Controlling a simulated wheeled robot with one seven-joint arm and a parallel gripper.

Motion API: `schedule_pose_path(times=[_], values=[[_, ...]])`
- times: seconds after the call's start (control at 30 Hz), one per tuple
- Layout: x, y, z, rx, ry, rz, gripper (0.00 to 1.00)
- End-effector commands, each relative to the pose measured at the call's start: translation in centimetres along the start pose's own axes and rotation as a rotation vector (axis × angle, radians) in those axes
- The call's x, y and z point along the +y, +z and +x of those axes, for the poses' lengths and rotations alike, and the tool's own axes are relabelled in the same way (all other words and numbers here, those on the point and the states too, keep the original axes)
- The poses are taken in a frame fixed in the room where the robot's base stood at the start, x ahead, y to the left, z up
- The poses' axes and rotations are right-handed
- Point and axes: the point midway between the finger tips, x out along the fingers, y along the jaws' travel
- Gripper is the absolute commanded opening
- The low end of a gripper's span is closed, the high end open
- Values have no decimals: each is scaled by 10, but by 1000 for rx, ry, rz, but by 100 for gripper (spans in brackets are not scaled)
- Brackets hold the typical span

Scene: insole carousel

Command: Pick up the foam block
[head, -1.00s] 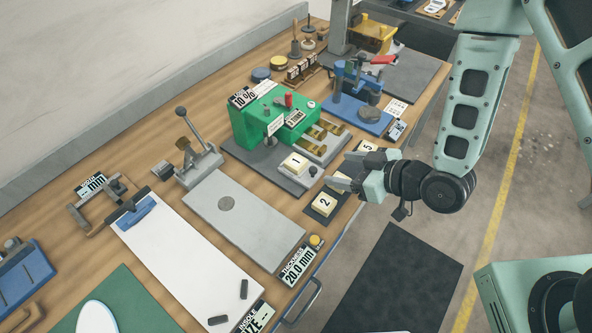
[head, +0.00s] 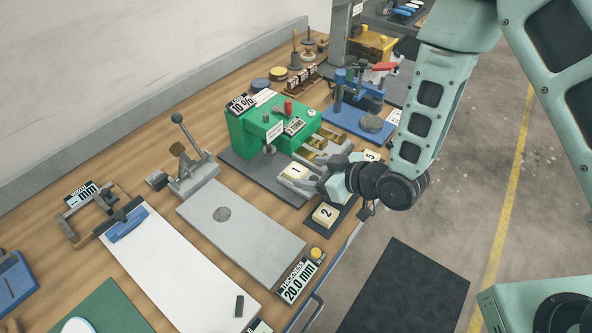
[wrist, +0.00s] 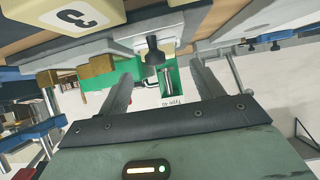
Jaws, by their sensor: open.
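Cream foam blocks with number labels are in the head view. In the wrist view a block labelled 3 (wrist: 72,16) shows at upper left, outside the open fingers (wrist: 160,88).
The green machine (head: 262,122) with its display stands just behind block 1. A grey slab (head: 240,225) and a white sheet (head: 178,265) lie to the left. A lever tool (head: 187,165) and a blue press (head: 355,112) stand farther back. Open floor lies right of the bench.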

Motion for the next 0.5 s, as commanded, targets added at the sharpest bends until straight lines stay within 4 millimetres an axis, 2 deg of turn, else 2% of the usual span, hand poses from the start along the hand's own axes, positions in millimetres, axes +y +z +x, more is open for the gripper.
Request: schedule_pose_path(times=[0.3,0.5], values=[[-1,0,40,-1,-1,0,66],[0,2,46,-1,0,0,66]])
